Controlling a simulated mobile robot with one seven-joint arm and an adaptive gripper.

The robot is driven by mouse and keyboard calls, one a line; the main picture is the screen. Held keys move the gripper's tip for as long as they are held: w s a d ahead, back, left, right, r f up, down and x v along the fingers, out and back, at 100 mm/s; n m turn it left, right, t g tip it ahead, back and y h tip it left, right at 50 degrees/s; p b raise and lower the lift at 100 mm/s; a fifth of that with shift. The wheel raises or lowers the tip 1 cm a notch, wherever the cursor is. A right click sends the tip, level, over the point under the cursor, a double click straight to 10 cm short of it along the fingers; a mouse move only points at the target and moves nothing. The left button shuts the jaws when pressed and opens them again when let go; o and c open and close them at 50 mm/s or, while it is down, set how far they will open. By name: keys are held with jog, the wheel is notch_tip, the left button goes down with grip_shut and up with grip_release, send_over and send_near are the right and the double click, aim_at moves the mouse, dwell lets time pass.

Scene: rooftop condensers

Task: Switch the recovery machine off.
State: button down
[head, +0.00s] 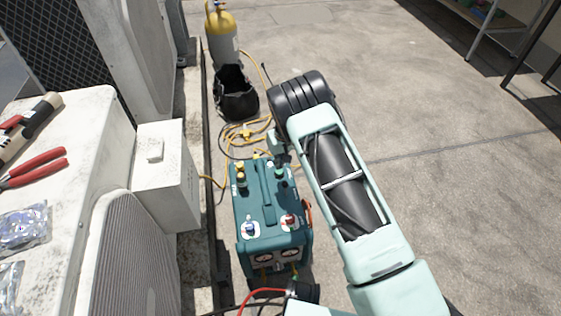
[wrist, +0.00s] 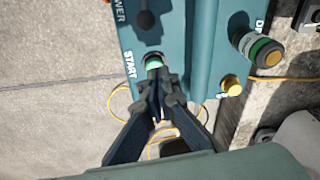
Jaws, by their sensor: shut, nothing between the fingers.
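The recovery machine (head: 268,212) is a teal box on the ground, with a raised handle strip along its top. In the wrist view its teal top panel (wrist: 185,35) fills the upper middle. A black round-tipped switch lever (wrist: 147,18) stands by the partly cut-off label POWER. A green button (wrist: 153,62) sits by the label START. My gripper (wrist: 158,82) is shut and empty, its tips over or at the green button; I cannot tell if they touch. In the head view my gripper (head: 281,161) is small and partly hidden at the machine's far edge.
Yellow hoses (head: 247,130) lie behind the machine, near a black bag (head: 236,95) and a yellow-topped grey cylinder (head: 222,40). A white condenser unit (head: 110,180) with red-handled pliers on it stands at left.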

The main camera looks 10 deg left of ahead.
aim_at(284, 183)
jog(key=f, duration=0.1)
jog(key=f+b, duration=0.1)
jog(key=f, duration=0.2)
jog(key=shift+w+a+f, duration=0.2)
jog(key=shift+a+f, duration=0.05)
jog(key=shift+s+d+r, duration=0.25)
jog(key=shift+s+d, duration=0.35)
jog(key=shift+s, duration=0.2)
jog(key=shift+s+d+r, duration=0.2)
jog(key=shift+s+d, duration=0.35)
jog(key=shift+s, duration=0.2)
jog(key=shift+s, duration=0.1)
jog(key=shift+s+d+r, duration=0.4)
jog(key=shift+s+r, duration=0.1)
jog(key=shift+s, duration=0.2)
jog(key=shift+s+d+r+p, duration=0.15)
jog(key=shift+s+d+p, duration=0.2)
jog(key=shift+s, duration=0.4)
jog(key=shift+w+r, duration=0.1)
jog(key=shift+r+p, duration=0.3)
jog(key=shift+r, duration=0.35)
